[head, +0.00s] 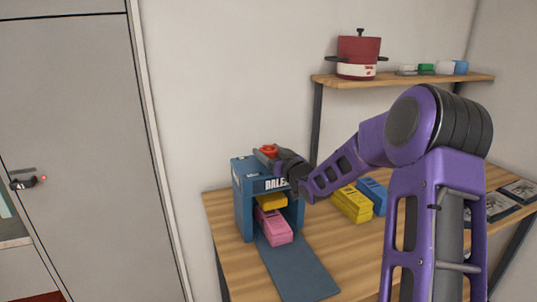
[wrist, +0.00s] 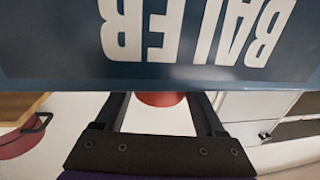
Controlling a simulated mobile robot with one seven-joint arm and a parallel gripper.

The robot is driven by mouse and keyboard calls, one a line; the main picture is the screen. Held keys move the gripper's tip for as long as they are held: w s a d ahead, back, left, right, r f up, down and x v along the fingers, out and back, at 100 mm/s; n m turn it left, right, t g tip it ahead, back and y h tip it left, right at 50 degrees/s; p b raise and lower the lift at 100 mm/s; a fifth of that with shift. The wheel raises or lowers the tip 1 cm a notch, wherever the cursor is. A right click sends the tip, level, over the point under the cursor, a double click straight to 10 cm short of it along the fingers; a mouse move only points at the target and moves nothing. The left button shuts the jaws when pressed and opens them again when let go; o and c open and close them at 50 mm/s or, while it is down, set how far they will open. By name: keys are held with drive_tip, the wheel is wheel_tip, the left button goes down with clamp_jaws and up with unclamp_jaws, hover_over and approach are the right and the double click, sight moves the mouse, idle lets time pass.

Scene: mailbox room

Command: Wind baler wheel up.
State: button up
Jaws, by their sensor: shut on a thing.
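The baler (head: 243,205) is a blue box marked BALER standing on the wooden table. Its red wheel (head: 268,148) is on top. A pink bale-like block (head: 273,227) sits in its front opening, under a yellow plate (head: 271,201). My gripper (head: 266,156) reaches in from the right at the top of the baler and is shut on the wheel. In the wrist view, the red wheel (wrist: 160,99) shows between my two fingers, and the baler's lettered front (wrist: 160,68) fills the upper part and hides the fingertips.
A blue strip (head: 297,269) runs forward from the baler. A yellow block (head: 351,204) and a blue block (head: 373,194) stand to the right, behind my arm. A wall shelf (head: 405,81) above holds a red pot (head: 358,55). A grey door (head: 85,150) is at left.

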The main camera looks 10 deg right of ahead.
drive_tip(key=shift+y, duration=0.3)
drive_tip(key=o, duration=1.3)
drive_tip(key=shift+o, duration=0.2)
drive_tip(key=v, duration=1.7)
drive_tip(key=shift+s+d+r+b, duration=0.15)
drive_tip(key=shift+s+b, duration=0.05)
drive_tip(key=shift+b, duration=0.1)
